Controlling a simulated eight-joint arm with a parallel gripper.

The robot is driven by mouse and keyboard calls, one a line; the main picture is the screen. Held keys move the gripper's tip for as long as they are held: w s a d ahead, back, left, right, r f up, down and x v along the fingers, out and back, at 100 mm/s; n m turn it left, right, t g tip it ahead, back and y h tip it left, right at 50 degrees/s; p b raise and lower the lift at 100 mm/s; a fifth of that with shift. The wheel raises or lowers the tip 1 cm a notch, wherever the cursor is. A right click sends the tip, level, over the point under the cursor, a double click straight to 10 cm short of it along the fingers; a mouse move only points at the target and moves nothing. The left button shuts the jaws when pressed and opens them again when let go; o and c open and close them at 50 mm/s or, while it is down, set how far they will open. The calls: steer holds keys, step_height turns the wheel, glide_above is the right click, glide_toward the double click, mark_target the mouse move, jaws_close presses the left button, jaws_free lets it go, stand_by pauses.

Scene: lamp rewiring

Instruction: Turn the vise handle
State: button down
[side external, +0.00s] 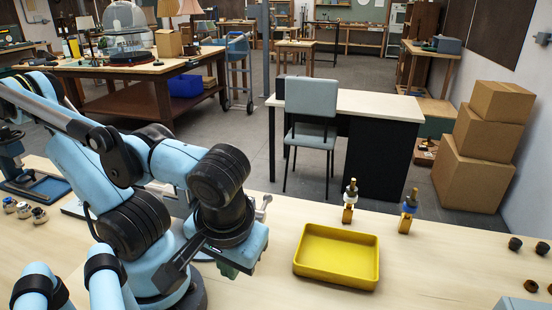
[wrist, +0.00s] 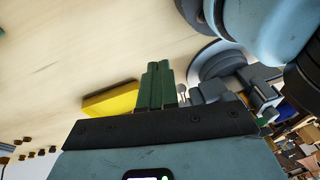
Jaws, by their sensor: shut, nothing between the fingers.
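My gripper (wrist: 156,72) shows in the wrist view with its two green fingers side by side, shut and empty. In the side view my gripper (side external: 229,269) is low over the table, left of the yellow tray, its fingertips partly visible. A small silver metal piece (side external: 263,205), which looks like the vise handle, sticks out behind my wrist in the side view. The vise itself is mostly hidden by my arm. In the wrist view a small silver knob (wrist: 182,89) shows just right of the fingers, apart from them in the picture; I cannot tell whether it is the handle.
A yellow tray (side external: 337,256) lies right of my gripper. Several dark knobs (side external: 515,243) lie at the far right, and several small metal parts (side external: 24,210) at the left. The table between tray and knobs is clear.

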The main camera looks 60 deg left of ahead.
steer(key=w+a+r, duration=0.3)
steer(key=w+r, duration=0.1)
steer(key=w, duration=0.1)
glide_toward(259, 217)
steer(key=shift+t, duration=0.4)
steer(key=shift+s+d+f, duration=0.2)
steer(key=shift+s+f, duration=0.2)
steer(key=shift+f, duration=0.75)
steer(key=shift+s+d+f, duration=0.15)
steer(key=shift+s+f, duration=0.25)
steer(key=shift+f, duration=0.75)
steer(key=shift+s+d+f, duration=0.2)
steer(key=shift+s+f, duration=0.2)
steer(key=shift+f, duration=0.7)
steer(key=shift+s+d+f, duration=0.15)
steer(key=shift+f, duration=0.2)
